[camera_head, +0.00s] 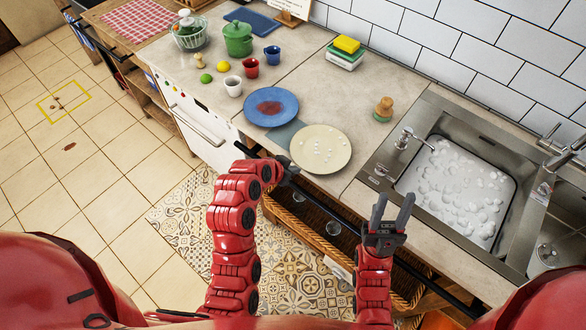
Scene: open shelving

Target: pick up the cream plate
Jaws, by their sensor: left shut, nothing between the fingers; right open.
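The cream plate (326,142) lies on the counter near its front edge, with several small white bits on it. My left gripper (284,161) is shut and empty at the counter's front edge, close to the plate's lower left rim; I cannot tell whether it touches. My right gripper (392,207) is open and empty, fingers pointing up the picture, in front of the counter, right of and below the plate.
A blue plate (284,96) with a reddish-brown patch sits just beyond the cream plate. The sink (507,174) with suds is right. Cups, a green pot (238,40), a brush (383,106) and sponges (346,45) stand further back. Counter right of the plate is clear.

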